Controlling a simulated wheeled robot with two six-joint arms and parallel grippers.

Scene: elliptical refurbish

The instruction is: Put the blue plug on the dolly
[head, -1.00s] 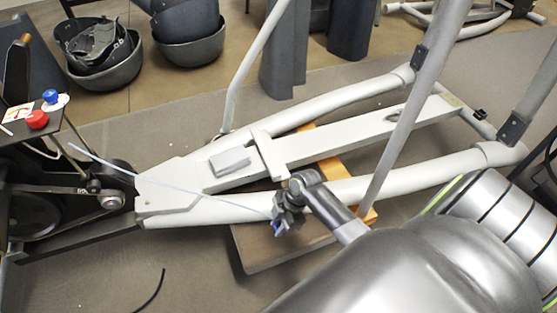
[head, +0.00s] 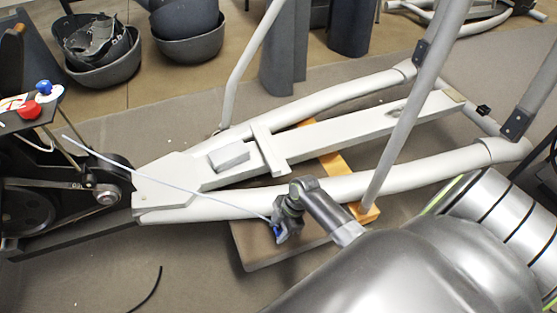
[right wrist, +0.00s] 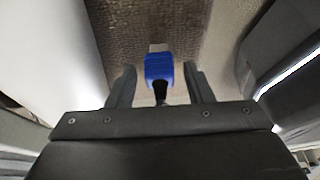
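The blue plug (right wrist: 160,70) shows in the right wrist view between the two dark fingers of my right gripper (right wrist: 160,85). A gap shows on each side of it, so the fingers look open around it. In the head view the plug (head: 277,231) is a small blue spot at the tips of my right gripper (head: 279,236), low over the dolly. The dolly (head: 255,254) is a flat brownish board with orange wooden bars, partly under the pale elliptical frame. I cannot tell whether the plug touches the board. My left gripper is not in view.
The pale elliptical frame (head: 345,150) crosses the middle, with upright poles at right. A thin pale line (head: 165,182) runs from the left towards my right gripper. A black table (head: 15,125) holds red and blue items. Grey bins (head: 190,45) stand behind. Floor at front left is mostly clear.

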